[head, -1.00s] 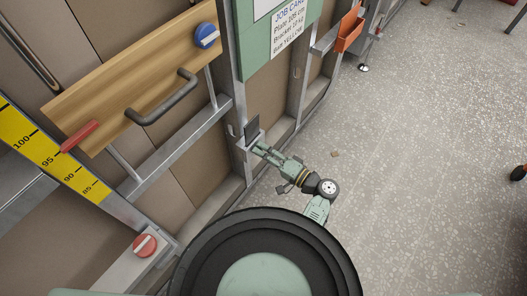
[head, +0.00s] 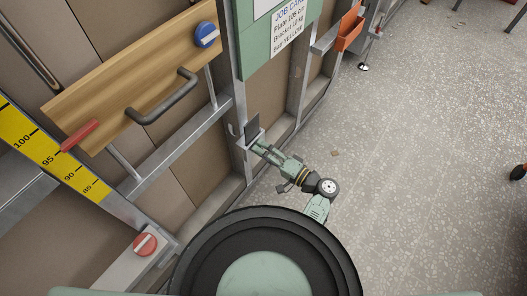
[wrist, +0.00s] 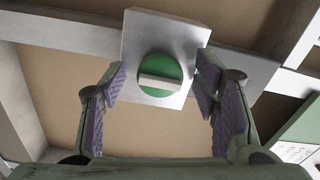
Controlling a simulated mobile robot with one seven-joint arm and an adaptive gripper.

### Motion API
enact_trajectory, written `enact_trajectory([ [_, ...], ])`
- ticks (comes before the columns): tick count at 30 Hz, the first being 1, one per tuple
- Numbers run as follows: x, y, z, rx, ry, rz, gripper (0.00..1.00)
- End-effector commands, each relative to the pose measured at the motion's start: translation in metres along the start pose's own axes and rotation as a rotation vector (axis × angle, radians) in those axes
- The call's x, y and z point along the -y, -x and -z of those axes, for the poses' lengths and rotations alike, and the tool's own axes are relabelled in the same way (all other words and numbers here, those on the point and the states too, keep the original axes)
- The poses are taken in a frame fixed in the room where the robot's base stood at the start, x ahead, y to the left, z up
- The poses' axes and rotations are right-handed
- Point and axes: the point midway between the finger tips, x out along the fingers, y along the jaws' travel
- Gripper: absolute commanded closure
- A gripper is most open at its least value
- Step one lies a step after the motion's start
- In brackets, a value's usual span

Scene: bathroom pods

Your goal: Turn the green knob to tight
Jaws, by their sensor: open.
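The green knob (wrist: 151,82) is a round disc with a pale raised bar across it, lying about level. It sits on a pale square plate (wrist: 184,36) fixed to a metal rail. In the wrist view my gripper (wrist: 160,78) is open, its purple-padded fingers standing left and right of the knob, with gaps between pads and knob. In the head view my gripper (head: 258,147) is close to a small dark plate (head: 252,127) on the wall frame. The knob's face cannot be seen there. No tight marking can be read.
A wooden board (head: 120,85) carries a blue knob (head: 207,35), a dark handle (head: 163,97) and a red bar (head: 80,136). A red knob (head: 144,244) is at lower left. A green job card board (head: 250,60) hangs above. The speckled floor (head: 420,160) at right is mostly clear.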

Motion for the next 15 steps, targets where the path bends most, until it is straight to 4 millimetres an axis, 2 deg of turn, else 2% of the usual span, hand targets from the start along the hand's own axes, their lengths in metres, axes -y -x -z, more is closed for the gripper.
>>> enact_trajectory([
  [4, 0.000, 0.004, 0.000, -0.001, 0.000, 0.000, 0.44],
  [7, 0.000, 0.015, 0.001, -0.004, 0.000, -0.001, 0.44],
  [15, 0.000, 0.071, 0.001, -0.005, 0.001, -0.001, 0.44],
])
